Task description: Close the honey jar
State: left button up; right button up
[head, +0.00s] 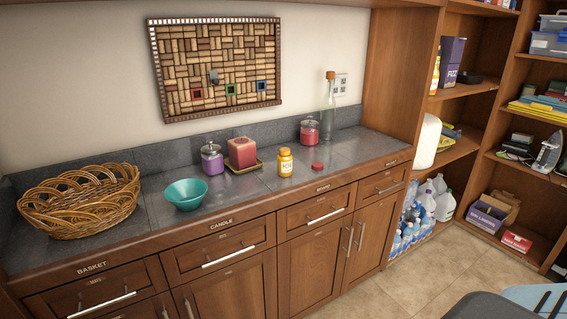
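A small orange-yellow jar (285,164) with a pale label stands upright on the dark tiled counter. It looks like the honey jar, but the label is too small to read surely. A flat round red lid (317,167) lies on the counter just to the right of the jar, apart from it. I cannot tell clearly whether the jar's mouth is bare. Neither of my grippers shows in the head view.
Left of the jar are a red candle (242,152) on a tray, a purple jar (212,162), a teal bowl (185,195) and a wicker basket (80,205). Behind are a red jar (309,133) and a glass bottle (327,115). Counter right of the lid is clear.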

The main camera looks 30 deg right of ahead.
aim_at(285, 157)
jog(key=z, duration=1.25)
